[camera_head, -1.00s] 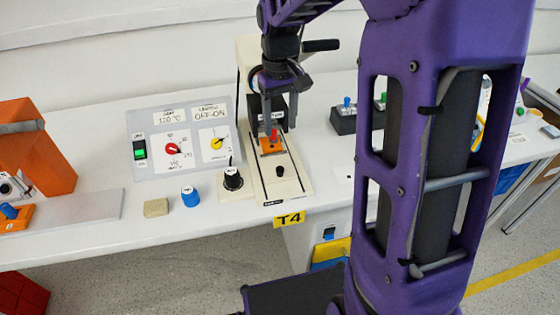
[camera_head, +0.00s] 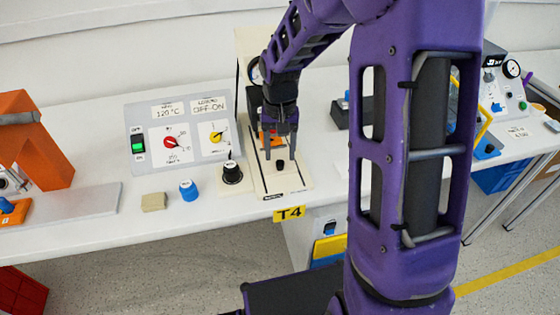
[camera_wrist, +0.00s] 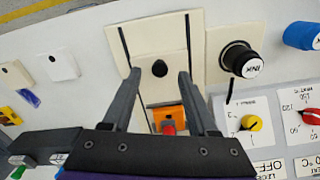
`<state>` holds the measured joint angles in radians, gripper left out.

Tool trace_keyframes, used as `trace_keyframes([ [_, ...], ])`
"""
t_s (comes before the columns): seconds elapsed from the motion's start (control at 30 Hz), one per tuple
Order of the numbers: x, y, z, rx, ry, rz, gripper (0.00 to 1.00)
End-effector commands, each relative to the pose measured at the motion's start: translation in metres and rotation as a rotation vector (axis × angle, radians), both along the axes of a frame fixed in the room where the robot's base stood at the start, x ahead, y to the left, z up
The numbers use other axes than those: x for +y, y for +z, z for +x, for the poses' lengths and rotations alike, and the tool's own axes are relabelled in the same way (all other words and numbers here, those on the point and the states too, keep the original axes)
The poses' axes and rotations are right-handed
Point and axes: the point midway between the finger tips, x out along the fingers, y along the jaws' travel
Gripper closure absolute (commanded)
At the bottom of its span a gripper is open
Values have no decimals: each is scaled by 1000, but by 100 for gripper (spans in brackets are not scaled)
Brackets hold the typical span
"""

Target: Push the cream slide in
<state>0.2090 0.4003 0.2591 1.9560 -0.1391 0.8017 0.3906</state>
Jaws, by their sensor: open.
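The cream slide (camera_head: 266,171) is a flat plate in the cream fixture on the white bench, with a small black knob (camera_head: 280,166) near its front. In the wrist view the slide (camera_wrist: 160,88) and its knob (camera_wrist: 160,68) show between and beyond the fingers. An orange block with a red part (camera_wrist: 168,118) sits at its far end, partly hidden by my gripper in the head view. My gripper (camera_head: 281,154) is open and empty, pointing down, its fingertips (camera_wrist: 160,73) on either side of the knob. I cannot tell whether they touch anything.
A black INK knob (camera_head: 232,174) stands just left of the fixture. A blue knob (camera_head: 189,190) and a beige block (camera_head: 154,202) lie further left. A grey control panel (camera_head: 180,130) is behind them. A dark box (camera_head: 345,113) stands to the right.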

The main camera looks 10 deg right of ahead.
Motion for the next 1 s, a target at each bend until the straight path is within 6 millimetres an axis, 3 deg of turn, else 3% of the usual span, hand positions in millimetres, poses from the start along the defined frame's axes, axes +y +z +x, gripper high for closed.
trace_keyframes([
  [0.03, 0, -11, -1, 4, 1, 0, 41],
  [0.2, 0, -27, 0, 2, 1, 0, 41],
  [0.57, 0, -31, 0, 0, 1, 0, 41],
  [0.9, 0, -31, 0, 0, 1, 0, 100],
  [1.0, 0, -31, 0, 0, 1, 0, 100],
])
